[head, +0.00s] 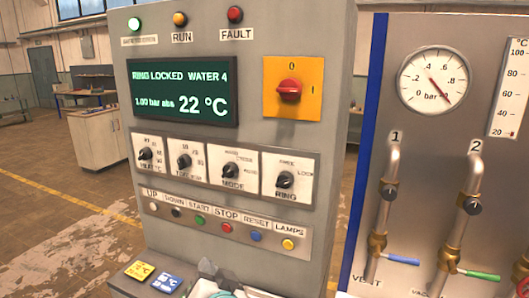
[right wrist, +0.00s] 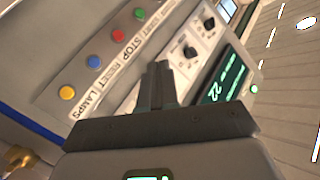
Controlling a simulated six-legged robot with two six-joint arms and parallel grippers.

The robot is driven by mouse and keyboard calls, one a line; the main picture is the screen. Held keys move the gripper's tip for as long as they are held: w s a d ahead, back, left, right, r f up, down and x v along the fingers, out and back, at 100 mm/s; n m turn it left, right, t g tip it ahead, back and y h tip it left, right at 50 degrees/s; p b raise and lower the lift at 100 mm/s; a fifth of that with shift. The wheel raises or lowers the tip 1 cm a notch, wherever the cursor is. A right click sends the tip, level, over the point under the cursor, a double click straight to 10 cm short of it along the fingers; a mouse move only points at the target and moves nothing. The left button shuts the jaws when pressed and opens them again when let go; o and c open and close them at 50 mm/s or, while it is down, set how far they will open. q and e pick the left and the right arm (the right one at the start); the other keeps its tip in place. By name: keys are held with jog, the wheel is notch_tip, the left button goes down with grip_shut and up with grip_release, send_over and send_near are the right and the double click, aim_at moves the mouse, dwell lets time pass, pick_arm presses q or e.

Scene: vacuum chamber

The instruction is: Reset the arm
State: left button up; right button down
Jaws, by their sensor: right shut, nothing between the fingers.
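My right gripper (right wrist: 160,70) is shut and empty in the right wrist view. Its fingers point at the grey control cabinet, over the panel beside the push buttons. In the head view only a small part of my right gripper (head: 207,270) shows at the bottom edge, in front of the cabinet's lower part. The cabinet's screen (head: 182,92) reads "RING LOCKED WATER 4", 1.00 bar abs and 22 °C. Below it are four knobs and a button row with a blue RESET button (head: 256,236), which also shows in the right wrist view (right wrist: 94,61). My left gripper is not in view.
A red switch (head: 289,89) sits on a yellow plate. To the right, a panel carries a gauge (head: 433,81) and pipes with valves 1 (head: 389,195) and 2 (head: 472,207). A workbench (head: 97,137) stands behind left on open floor.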

jog(key=s+d+f+g+h+b, duration=0.1)
jog(key=s+d+f+g+b, duration=0.3)
jog(key=f, duration=0.8)
jog(key=w+d+f+n+g+h, duration=0.1)
jog(key=d+f, duration=0.6)
jog(key=f, duration=0.5)
jog(key=s+d+f+g+h+b, duration=0.1)
jog(key=s+d+f+g+b, duration=0.3)
jog(key=f, duration=0.8)
jog(key=s+d+f+g+b, duration=0.1)
jog(key=s+d+f, duration=0.3)
jog(key=s+f, duration=0.4)
jog(key=s+d+f+g+b, duration=0.1)
jog(key=s+d+f+g, duration=0.3)
jog(key=s+f, duration=0.3)
jog(key=s, duration=0.3)
jog(key=shift+s+d+f+g+y, duration=0.2)
jog(key=shift+d+f+g+y, duration=0.1)
jog(key=shift+d+f, duration=0.1)
jog(key=shift+w, duration=0.1)
